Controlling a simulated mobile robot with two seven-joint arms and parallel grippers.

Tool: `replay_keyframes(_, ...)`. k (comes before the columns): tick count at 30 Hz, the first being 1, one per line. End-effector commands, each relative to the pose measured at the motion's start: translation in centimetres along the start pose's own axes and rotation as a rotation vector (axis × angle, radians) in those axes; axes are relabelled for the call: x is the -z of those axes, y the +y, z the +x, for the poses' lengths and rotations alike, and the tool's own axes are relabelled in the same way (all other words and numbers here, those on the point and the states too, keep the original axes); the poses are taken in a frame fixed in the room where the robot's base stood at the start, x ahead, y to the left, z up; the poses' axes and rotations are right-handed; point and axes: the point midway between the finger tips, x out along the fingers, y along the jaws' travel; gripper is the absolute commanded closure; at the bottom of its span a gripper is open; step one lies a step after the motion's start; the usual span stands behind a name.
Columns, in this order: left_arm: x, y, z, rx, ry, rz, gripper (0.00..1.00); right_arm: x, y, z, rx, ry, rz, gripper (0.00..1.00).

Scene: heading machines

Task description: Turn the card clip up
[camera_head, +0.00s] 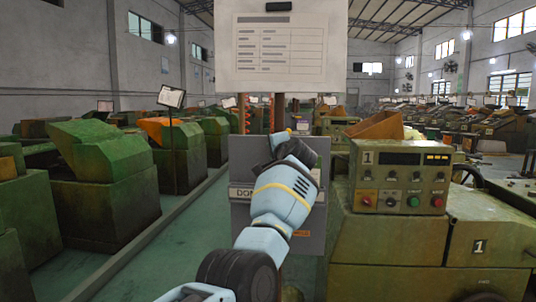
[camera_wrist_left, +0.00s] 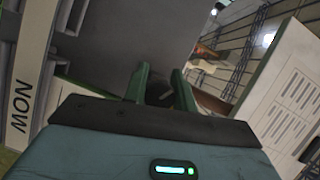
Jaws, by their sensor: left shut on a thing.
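A white sheet with a printed table (camera_head: 280,50) hangs upright at the top of the head view, with a black clip (camera_head: 292,7) at its top edge. Below it is a grey panel (camera_head: 318,165) with a pale lettered strip, mostly behind my left arm. My left gripper (camera_head: 279,138) is at the panel's upper part, and my wrist hides much of it. In the left wrist view its green fingers (camera_wrist_left: 160,87) are close together, around a small dark piece (camera_wrist_left: 165,97) in front of the grey surface. I cannot tell for certain that this piece is the card clip. My right gripper is not in view.
A green machine with a numbered control box (camera_head: 402,178) stands close on the right. Green machines (camera_head: 103,175) line the left side. The aisle floor (camera_head: 185,245) at left is clear. A pale lettered strip (camera_wrist_left: 25,85) and printed sheet (camera_wrist_left: 292,95) flank the left gripper.

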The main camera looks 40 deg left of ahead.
Motion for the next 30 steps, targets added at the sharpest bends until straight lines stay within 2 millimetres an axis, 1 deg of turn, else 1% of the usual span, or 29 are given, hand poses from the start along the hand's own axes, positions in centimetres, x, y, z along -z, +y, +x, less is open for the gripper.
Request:
replay_keyframes(4,0.5,0.0,0.5,-0.059,0.002,-0.125,1.0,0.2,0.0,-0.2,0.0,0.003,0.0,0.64)
replay_keyframes(15,0.8,0.1,0.5,-0.177,0.013,-0.389,1.0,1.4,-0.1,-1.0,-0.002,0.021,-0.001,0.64)
replay_keyframes(21,0.8,0.3,0.5,-0.215,0.016,-0.473,1.0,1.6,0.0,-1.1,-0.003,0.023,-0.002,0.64)
replay_keyframes(30,0.9,0.4,0.5,-0.238,0.02,-0.524,1.0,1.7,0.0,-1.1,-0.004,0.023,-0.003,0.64)
